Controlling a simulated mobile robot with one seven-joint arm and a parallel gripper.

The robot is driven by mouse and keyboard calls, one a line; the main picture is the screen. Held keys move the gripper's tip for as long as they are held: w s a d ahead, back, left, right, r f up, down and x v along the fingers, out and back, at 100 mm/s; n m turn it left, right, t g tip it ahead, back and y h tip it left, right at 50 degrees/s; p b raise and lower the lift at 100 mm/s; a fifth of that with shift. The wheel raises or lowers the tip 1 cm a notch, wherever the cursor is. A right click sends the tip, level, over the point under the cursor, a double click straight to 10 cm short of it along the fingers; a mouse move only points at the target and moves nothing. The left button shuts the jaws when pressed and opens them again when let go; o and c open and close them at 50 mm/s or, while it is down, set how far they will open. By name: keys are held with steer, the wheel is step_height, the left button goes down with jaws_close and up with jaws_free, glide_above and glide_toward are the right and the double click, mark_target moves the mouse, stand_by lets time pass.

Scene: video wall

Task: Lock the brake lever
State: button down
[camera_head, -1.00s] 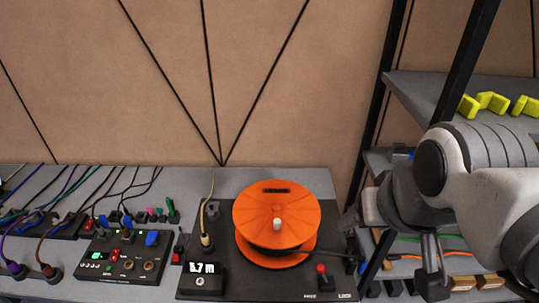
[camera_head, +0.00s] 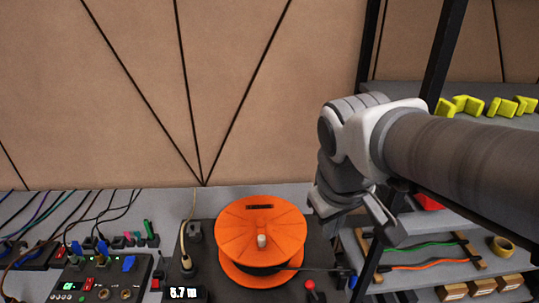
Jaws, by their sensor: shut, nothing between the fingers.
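The brake lever with a red knob (camera_head: 310,285) stands at the right front of a dark panel, beside an orange cable reel (camera_head: 262,228). The lever's lower part is near the bottom edge of the head view. My gripper (camera_head: 326,209) hangs at the end of my arm, just right of the reel in the picture and above the lever's knob. It is shut and empty, apart from the lever. Its fingertips are small and dark, partly hidden by the hand.
A small display (camera_head: 187,294) sits left of the reel. A control box (camera_head: 105,280) with switches and cables stands farther left. At right, a shelf rack with a black post (camera_head: 440,60) holds yellow blocks (camera_head: 468,105), cables and a tape roll (camera_head: 502,246).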

steer(key=w+a+f+n+g+h+b, duration=0.1)
steer(key=w+a+f+n+b, duration=0.2)
steer(key=f, duration=0.6)
steer(key=w+a+f+n+g+h+b, duration=0.1)
steer(key=w+a+f+n+b, duration=0.3)
steer(key=f, duration=0.5)
steer(key=w+a+f+n+g+h+b, duration=0.1)
steer(key=w+a+f+n+h+b, duration=0.1)
steer(key=f, duration=0.6)
steer(key=w+a+n+b, duration=0.1)
steer(key=w+n+b, duration=0.1)
steer(key=w+n, duration=0.1)
steer(key=shift+a+f+g+h, duration=0.3)
steer(key=shift+a+f+h, duration=0.1)
steer(key=shift+w, duration=0.1)
steer(key=b, duration=0.2)
glide_toward(314, 292)
steer(key=f, duration=0.4)
steer(key=shift+w+a, duration=0.2)
steer(key=shift+w, duration=0.1)
steer(key=shift+r, duration=0.1)
steer(key=shift+d+r+y+p, duration=0.3)
steer(key=shift+y+p, duration=0.1)
steer(key=shift+p, duration=0.35)
